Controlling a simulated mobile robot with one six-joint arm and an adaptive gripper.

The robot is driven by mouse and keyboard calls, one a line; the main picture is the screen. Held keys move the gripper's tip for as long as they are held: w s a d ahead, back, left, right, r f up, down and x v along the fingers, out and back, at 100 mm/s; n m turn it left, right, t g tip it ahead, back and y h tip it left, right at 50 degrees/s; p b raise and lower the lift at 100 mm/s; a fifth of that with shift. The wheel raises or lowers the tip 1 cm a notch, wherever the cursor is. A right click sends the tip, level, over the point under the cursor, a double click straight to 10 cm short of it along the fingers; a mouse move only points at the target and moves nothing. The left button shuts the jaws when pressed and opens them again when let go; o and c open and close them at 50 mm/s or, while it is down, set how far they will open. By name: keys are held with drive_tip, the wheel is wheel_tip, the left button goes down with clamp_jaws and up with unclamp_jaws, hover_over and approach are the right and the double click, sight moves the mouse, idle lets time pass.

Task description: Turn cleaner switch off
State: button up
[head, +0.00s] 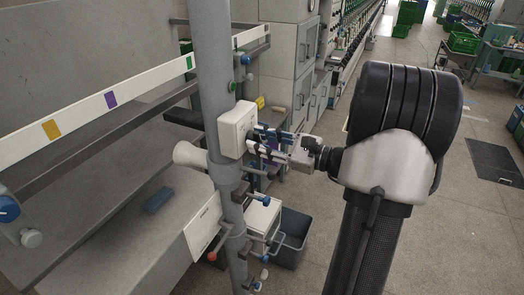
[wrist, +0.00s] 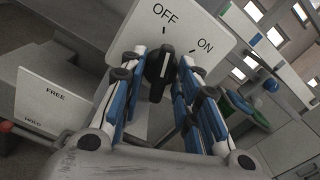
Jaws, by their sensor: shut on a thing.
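The cleaner switch is a white box (head: 236,128) on a grey upright pipe; its face also shows in the wrist view (wrist: 208,28) with the labels OFF and ON. The black knob (wrist: 159,72) sits in front of this face. My gripper (head: 254,138) reaches the box from the right in the head view. In the wrist view the fingers of my gripper (wrist: 162,62) are on both sides of the knob, shut on it. The knob is hidden in the head view.
A second white plate (wrist: 52,98) labelled FREE and HOLD lies at the left in the wrist view. Below the switch in the head view are a red-tipped lever (head: 212,256) and a dark bin (head: 293,238). Grey cabinets (head: 290,45) stand behind; open floor lies right.

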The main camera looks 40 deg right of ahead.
drive_tip(key=shift+n+b, duration=0.65)
drive_tip(key=shift+n, duration=0.05)
drive_tip(key=o, duration=1.1)
drive_tip(key=shift+c, duration=0.2)
drive_tip(key=v, duration=1.2)
